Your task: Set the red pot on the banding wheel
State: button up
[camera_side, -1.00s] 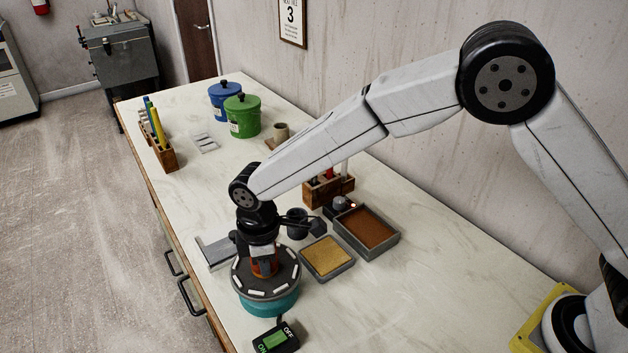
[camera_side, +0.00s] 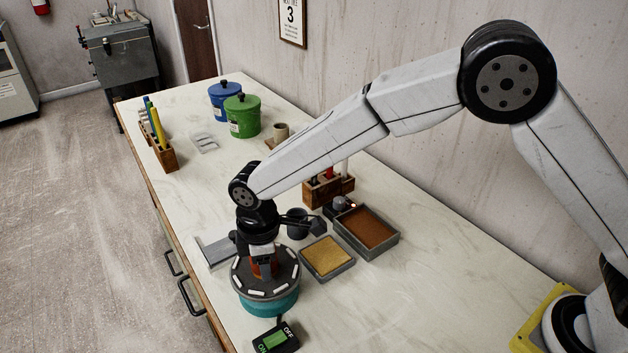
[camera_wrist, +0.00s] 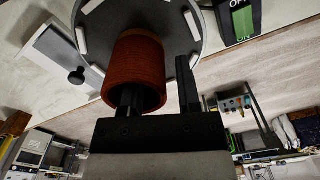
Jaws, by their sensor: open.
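The red pot (camera_wrist: 136,72) stands on the dark top of the banding wheel in the wrist view. In the side view only slivers of the pot (camera_side: 275,268) show behind my gripper. The banding wheel (camera_side: 266,291) has a dark disc with white pads and a teal base; its disc also shows in the wrist view (camera_wrist: 180,18). My gripper (camera_wrist: 160,92) is open, with one finger inside the pot's mouth and the other outside, apart from the wall. In the side view my gripper (camera_side: 264,265) points down over the wheel.
An ON/OFF switch box (camera_side: 276,337) sits in front of the wheel. A tray with a tan surface (camera_side: 327,277) and a tray with a brown one (camera_side: 395,252) lie to the right. A grey metal piece (camera_side: 214,252) is left of the wheel. Bare worktop lies farther right.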

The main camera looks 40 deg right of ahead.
notch_tip(320, 180, up, 12)
dwell(0.6)
jog(key=shift+f, duration=0.15)
dwell(0.3)
jog(key=s+d+f+m, duration=0.1)
jog(key=d+m, duration=0.1)
jog(key=d, duration=0.4)
jog(key=s+d+f+m+t, duration=0.1)
jog(key=s+d+m, duration=0.15)
jog(key=d, duration=0.35)
jog(key=s+d+f+m, duration=0.1)
jog(key=d+m, duration=0.2)
jog(key=d, duration=0.3)
jog(key=s+d+f+m, duration=0.1)
jog(key=s+d+m, duration=0.2)
jog(key=s+d, duration=0.2)
jog(key=s+d+f+m+t, duration=0.1)
jog(key=s+d+f+m, duration=0.1)
jog(key=s+d, duration=0.3)
jog(key=shift+s+d+f+m+t, duration=0.2)
jog(key=shift+f+m+t, duration=0.1)
jog(key=shift+m, duration=0.25)
